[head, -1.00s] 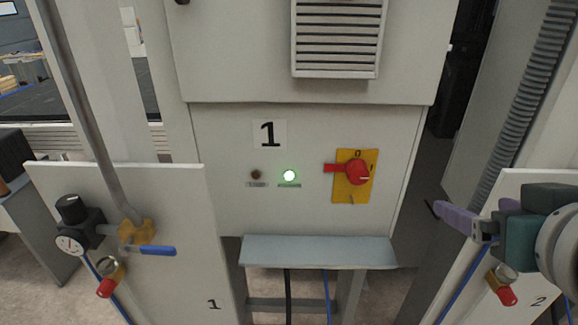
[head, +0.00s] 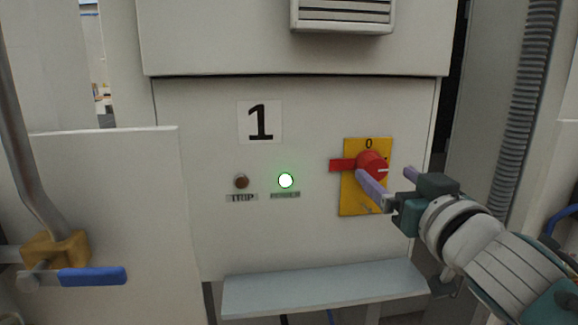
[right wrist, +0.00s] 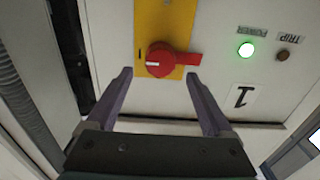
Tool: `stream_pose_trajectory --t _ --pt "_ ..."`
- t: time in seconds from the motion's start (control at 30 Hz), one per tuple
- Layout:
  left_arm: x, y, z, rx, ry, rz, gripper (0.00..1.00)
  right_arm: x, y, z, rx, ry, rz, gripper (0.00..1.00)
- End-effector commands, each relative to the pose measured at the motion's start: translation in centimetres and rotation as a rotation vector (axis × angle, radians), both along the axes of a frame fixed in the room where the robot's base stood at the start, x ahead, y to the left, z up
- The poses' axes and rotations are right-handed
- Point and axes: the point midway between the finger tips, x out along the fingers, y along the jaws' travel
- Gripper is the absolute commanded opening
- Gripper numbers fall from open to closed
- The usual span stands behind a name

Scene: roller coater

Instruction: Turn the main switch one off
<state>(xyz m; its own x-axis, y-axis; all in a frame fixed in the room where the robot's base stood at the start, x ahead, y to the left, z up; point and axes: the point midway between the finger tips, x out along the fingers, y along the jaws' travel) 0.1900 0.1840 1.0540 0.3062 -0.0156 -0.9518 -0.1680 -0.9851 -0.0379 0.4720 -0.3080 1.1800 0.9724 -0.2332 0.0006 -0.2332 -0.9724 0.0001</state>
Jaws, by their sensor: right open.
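The main switch one is a red rotary knob (head: 372,163) on a yellow plate (head: 352,203), with a "0" above it. Its red bar points left, and a white mark on the knob points right. In the right wrist view the red knob (right wrist: 165,64) is just beyond the fingertips, its bar reaching right past one finger. My right gripper (head: 384,173) is open in front of the switch, its two purple fingers apart and empty. In the right wrist view, my right gripper (right wrist: 159,74) has the knob centred between its fingertips; contact cannot be told. My left gripper is not in view.
The cabinet front (head: 205,105) carries a "1" label (head: 260,122), a lit green lamp (head: 286,180) and a dark trip lamp (head: 241,181). A grey ledge (head: 325,287) juts out below. A blue-handled valve (head: 92,276) is at left. A ribbed hose (head: 538,95) runs at right.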

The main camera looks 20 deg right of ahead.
Motion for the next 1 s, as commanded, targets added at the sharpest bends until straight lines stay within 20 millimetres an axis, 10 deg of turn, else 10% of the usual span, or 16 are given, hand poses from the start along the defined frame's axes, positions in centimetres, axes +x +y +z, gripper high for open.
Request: stream_pose_trajectory --t 0.3,0.67,1.0 --pt "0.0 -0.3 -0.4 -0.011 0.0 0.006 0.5 4.1 -1.0 -0.1 -0.001 0.0 0.0 0.86" --pt "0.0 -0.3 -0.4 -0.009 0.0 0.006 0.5 4.6 -1.1 0.0 0.0 0.001 0.0 0.86" --pt "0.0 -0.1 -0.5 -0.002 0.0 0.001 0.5 4.6 -1.1 -0.1 0.0 0.001 0.0 0.49"
